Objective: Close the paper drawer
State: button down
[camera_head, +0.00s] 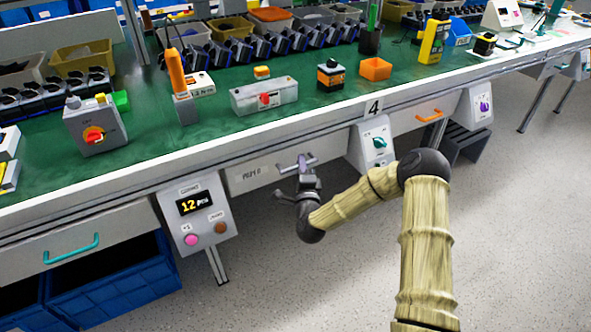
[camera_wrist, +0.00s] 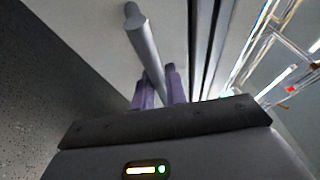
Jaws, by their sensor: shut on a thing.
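The paper drawer (camera_head: 251,176), a pale front with a dark label, sits under the green-topped bench in the head view. Its grey bar handle (camera_wrist: 147,45) runs through the middle of the wrist view. My gripper (camera_head: 304,163) is at the handle, to the right of the label. In the wrist view the purple fingers of my gripper (camera_wrist: 159,88) stand on either side of the bar, shut on it. My gripper and wrist cover part of the drawer front in the head view. I cannot tell how far the drawer stands out.
A control panel (camera_head: 195,213) reading 12 hangs left of the drawer. A panel with a teal knob (camera_head: 376,143) is on the right. Other drawers have a teal handle (camera_head: 71,250) and an orange handle (camera_head: 429,116). The floor in front is clear.

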jog(key=shift+w+a+r, duration=0.1)
jog(key=shift+a, duration=0.05)
jog(key=c, duration=1.7)
grip_release()
jog(key=shift+s+f, duration=0.25)
jog(key=shift+s, duration=0.15)
jog(key=shift+s+d+f, duration=0.35)
jog(key=shift+s+f, duration=0.1)
jog(key=shift+s, duration=2.25)
jog(key=shift+s+d+f, duration=0.4)
jog(key=shift+s+f, duration=0.1)
jog(key=shift+s, duration=2.2)
jog(key=shift+s+d+f, duration=0.35)
jog(key=shift+s+f, duration=0.1)
jog(key=shift+s, duration=2.25)
